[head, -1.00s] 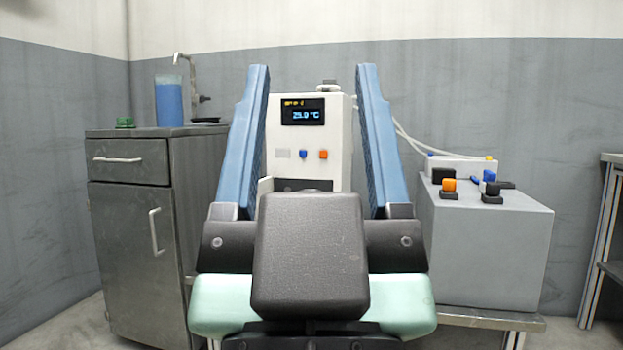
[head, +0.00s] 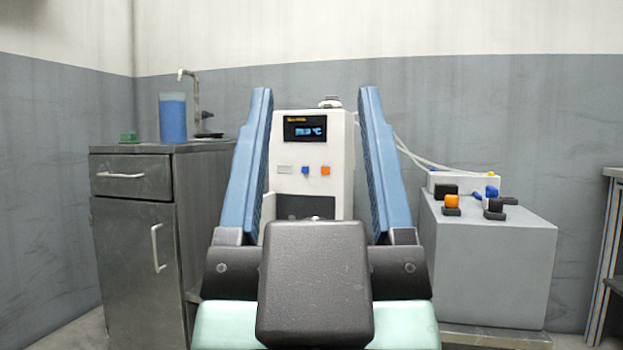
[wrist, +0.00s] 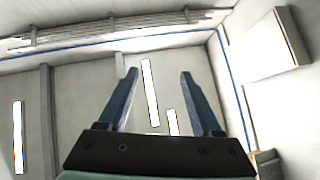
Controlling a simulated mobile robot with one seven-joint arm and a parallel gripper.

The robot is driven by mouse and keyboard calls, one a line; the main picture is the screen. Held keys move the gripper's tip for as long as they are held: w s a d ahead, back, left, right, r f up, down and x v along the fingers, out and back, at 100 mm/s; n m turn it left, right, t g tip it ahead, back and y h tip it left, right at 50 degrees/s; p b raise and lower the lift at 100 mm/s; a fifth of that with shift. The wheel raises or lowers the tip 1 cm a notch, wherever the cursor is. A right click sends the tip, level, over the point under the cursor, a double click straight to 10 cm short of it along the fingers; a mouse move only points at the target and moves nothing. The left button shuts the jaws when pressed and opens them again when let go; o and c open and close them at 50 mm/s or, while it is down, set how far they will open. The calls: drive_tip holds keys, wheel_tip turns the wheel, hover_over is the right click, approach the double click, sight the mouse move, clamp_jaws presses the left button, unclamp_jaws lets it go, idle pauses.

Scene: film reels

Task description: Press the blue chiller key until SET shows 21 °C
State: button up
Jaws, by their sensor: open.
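The chiller is a white upright box (head: 340,165) seen between my gripper's fingers in the head view. Its dark display (head: 305,128) shows blue digits that are too blurred to read. Below it a blue key (head: 305,170) sits between a pale grey key (head: 285,169) and an orange key (head: 326,170). My gripper (head: 314,95) is open and empty, its two blue fingers pointing up on either side of the chiller, nearer to me and apart from the keys. In the wrist view my gripper (wrist: 158,75) points at the ceiling, and no chiller shows.
A metal cabinet (head: 135,240) with a beaker of blue liquid (head: 172,118) stands at left. A frame stands at the far right edge. Wall and floor are otherwise bare.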

clamp_jaws()
idle(1.7)
